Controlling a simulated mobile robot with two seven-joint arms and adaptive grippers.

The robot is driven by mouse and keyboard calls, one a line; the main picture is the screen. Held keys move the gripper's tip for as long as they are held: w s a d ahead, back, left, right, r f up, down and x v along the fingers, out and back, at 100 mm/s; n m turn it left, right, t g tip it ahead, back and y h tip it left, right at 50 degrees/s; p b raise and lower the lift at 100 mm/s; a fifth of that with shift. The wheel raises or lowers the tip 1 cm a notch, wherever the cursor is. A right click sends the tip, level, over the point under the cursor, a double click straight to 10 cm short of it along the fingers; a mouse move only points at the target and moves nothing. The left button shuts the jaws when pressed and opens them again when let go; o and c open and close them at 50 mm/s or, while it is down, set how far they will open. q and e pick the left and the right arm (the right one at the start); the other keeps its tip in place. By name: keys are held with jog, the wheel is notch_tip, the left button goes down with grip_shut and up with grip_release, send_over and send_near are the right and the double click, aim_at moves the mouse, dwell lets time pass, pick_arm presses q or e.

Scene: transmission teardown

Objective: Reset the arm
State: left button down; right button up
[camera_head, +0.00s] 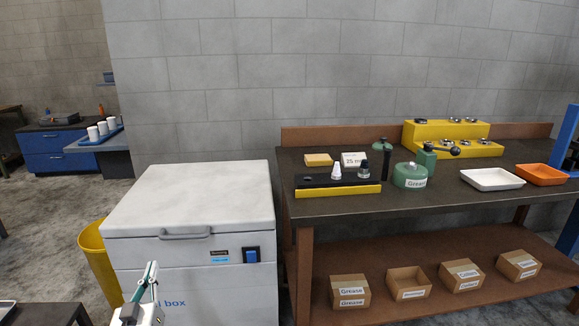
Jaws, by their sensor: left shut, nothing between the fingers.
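My left gripper (148,280) shows at the lower left edge of the head view, in front of the white chest box (190,195). Its thin green-edged fingers point up and are together, with nothing between them. Only the fingers and the top of its white body show; the rest of the arm is below the frame. My right gripper and arm are not in view.
A workbench (440,205) on the right holds a green grease pot (410,175), a yellow stepped stand (445,133), a white tray (492,179) and an orange tray (541,174). Labelled boxes (350,291) stand on its lower shelf. A yellow bin (97,262) stands left of the chest.

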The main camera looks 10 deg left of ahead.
pick_arm(q)
jog(key=s+d+f+m+g+h+p, duration=0.1)
jog(key=s+d+f+m+g+h, duration=0.1)
jog(key=s+d+f, duration=0.4)
jog(key=s+d+f+m+g+h+p, duration=0.2)
jog(key=s+d+f, duration=0.5)
jog(key=s, duration=0.6)
jog(key=s+d+f+m+g+h+p, duration=0.2)
jog(key=s+d+f+m+g+h, duration=0.1)
jog(key=s+d+f, duration=0.4)
jog(key=s+d+m+g, duration=0.1)
jog(key=s+d+m, duration=0.1)
jog(key=s, duration=0.1)
jog(key=shift+s+g+h, duration=0.25)
jog(key=shift+g+h, duration=0.05)
jog(key=shift+h, duration=0.1)
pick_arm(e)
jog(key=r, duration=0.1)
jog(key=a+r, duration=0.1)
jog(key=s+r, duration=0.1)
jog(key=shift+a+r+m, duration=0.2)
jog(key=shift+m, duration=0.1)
pick_arm(q)
jog(key=shift+a, duration=0.1)
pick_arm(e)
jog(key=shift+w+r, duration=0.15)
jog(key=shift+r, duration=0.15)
